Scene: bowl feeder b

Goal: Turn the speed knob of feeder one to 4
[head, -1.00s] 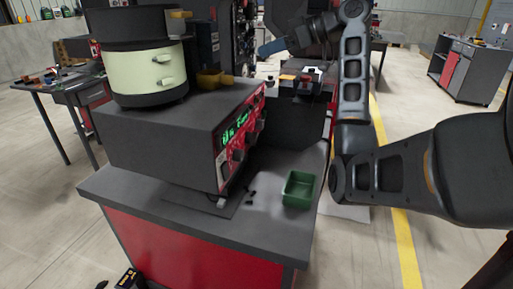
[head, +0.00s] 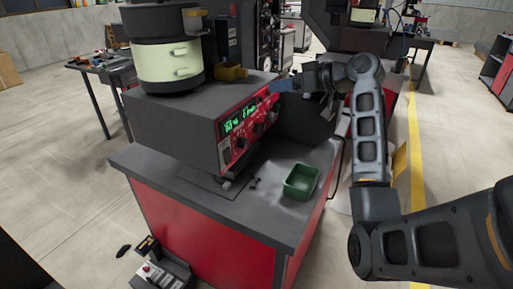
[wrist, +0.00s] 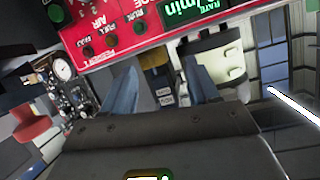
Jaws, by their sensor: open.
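The feeder control box has a red front panel (head: 246,124) with a green lit display (head: 239,122) and dark knobs (head: 240,143) along its lower part. I cannot tell which knob sets speed or where it points. My gripper (head: 283,86) is at the panel's far right end; contact cannot be told there.
A green bin (head: 301,182) and small black parts (head: 253,182) lie on the grey bench top (head: 200,202). The floor right of the bench is open.

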